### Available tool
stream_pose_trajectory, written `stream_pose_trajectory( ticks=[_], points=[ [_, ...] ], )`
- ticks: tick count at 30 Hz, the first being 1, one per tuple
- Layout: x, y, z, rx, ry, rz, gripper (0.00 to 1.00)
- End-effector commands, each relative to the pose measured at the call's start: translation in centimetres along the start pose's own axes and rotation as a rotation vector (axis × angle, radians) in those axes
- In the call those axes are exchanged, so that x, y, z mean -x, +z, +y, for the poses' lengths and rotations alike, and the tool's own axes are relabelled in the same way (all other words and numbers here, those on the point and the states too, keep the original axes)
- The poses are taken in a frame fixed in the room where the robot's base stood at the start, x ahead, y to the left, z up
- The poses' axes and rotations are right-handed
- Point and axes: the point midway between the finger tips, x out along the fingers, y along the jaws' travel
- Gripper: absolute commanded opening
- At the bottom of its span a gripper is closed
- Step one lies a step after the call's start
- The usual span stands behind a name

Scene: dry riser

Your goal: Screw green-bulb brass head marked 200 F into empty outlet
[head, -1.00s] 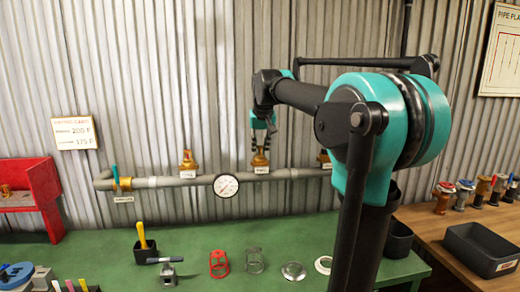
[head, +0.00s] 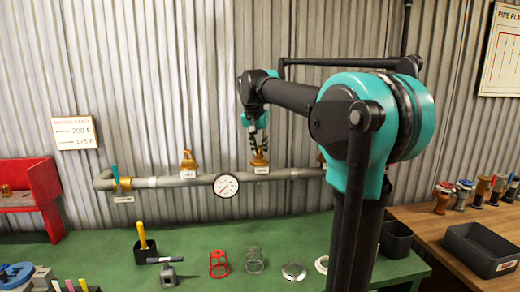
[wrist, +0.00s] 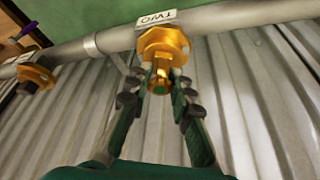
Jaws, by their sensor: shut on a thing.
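My gripper (wrist: 161,82) is shut on a small brass head (wrist: 159,87) with a green spot at its end. In the wrist view the head sits in line with the brass outlet (wrist: 163,42) labelled TWO, against or in its mouth; how deep it is seated I cannot tell. The 200 F mark cannot be read on it. In the head view my gripper (head: 258,146) is just above outlet TWO (head: 260,160) on the grey pipe. Outlet ONE (head: 187,164) carries a brass fitting to the left.
A gauge (head: 226,185) and a valve with a teal lever (head: 116,178) are on the pipe. Several coloured heads (head: 463,194) and a dark bin (head: 482,250) stand on the right bench. Cages and discs lie on the green bench (head: 205,235).

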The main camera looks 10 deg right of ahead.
Motion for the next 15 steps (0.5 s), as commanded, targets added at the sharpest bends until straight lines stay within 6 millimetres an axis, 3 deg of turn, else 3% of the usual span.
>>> stream_pose_trajectory(
  ticks=[11,15],
  points=[
    [-0.01,0.00,-0.03,-0.030,0.013,0.000,0.00],
    [-0.03,-0.01,-0.11,-0.132,0.055,0.000,0.00]
  ],
)
